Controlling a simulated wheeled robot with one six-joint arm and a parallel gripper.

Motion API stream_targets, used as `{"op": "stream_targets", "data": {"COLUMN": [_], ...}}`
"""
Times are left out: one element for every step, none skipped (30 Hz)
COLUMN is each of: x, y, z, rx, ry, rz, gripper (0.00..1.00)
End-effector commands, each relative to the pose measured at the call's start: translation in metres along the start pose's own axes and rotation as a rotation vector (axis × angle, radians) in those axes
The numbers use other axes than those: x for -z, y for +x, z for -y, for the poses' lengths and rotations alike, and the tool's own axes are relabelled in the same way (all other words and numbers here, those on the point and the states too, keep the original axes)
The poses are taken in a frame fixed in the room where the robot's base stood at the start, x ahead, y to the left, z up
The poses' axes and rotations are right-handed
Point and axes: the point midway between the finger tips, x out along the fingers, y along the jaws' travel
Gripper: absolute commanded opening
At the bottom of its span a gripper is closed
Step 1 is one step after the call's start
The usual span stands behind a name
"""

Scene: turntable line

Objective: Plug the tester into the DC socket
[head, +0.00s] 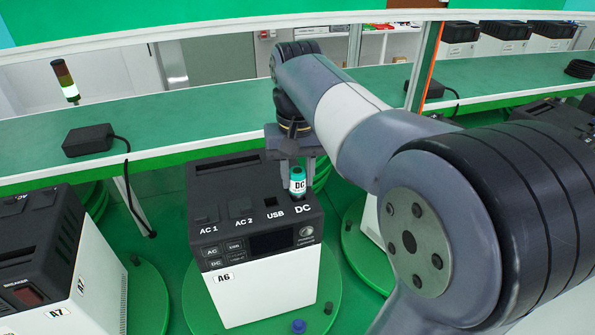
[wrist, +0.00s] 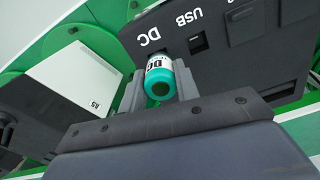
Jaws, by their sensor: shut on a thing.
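The tester (head: 298,181) is a small teal and white cylinder marked DC. My gripper (head: 297,170) is shut on it and holds it upright at the DC corner of the power station (head: 262,285) labelled A6. In the wrist view the tester (wrist: 160,80) sits between the two fingers of my gripper (wrist: 160,88), right beside the printed DC label. The DC socket is hidden under the tester, and I cannot tell how deep the tester sits. The open USB socket (wrist: 197,43) shows beside it. The AC 1 and AC 2 labels are on the same top face.
The unit stands on a green turntable (head: 332,262). Unit A7 (head: 95,270) is at the left. A black adapter (head: 88,140) with a hanging cable lies on the green shelf behind. Blue and dark knobs (head: 298,326) stand at the turntable's front.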

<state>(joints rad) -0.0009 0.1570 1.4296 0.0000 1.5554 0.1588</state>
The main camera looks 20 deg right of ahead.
Motion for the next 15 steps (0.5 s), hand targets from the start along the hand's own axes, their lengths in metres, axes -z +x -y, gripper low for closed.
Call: {"op": "stream_targets", "data": {"x": [0.0,0.0,0.0,0.0,0.0,0.0,0.0,0.0001,0.0001,0.0001,0.0001,0.0002,0.0002,0.0002,0.0002], "y": [0.0016,0.0022,0.003,0.0036,0.0042,0.005,0.0056,0.0062,0.007,0.0076,0.0082,0.0089,0.0095,0.0101,0.0109], "z": [0.0,0.0,0.0,0.0,0.0,0.0,0.0,0.0,0.0,0.0,0.0,0.0,0.0,0.0,0.0], "rx": [0.0,0.0,0.0,0.0,0.0,0.0,0.0,0.0,0.0,0.0,0.0,0.0,0.0,0.0,0.0], "ry": [0.0,0.0,0.0,0.0,0.0,0.0,0.0,0.0,0.0,0.0,0.0,0.0,0.0,0.0,0.0], "rz": [0.0,0.0,0.0,0.0,0.0,0.0,0.0,0.0,0.0,0.0,-0.001,-0.001,-0.001,-0.001,-0.001], "gripper": [0.05,0.05,0.05,0.05,0.05,0.05,0.05,0.05,0.05,0.05,0.05,0.05,0.05,0.05,0.05]}}
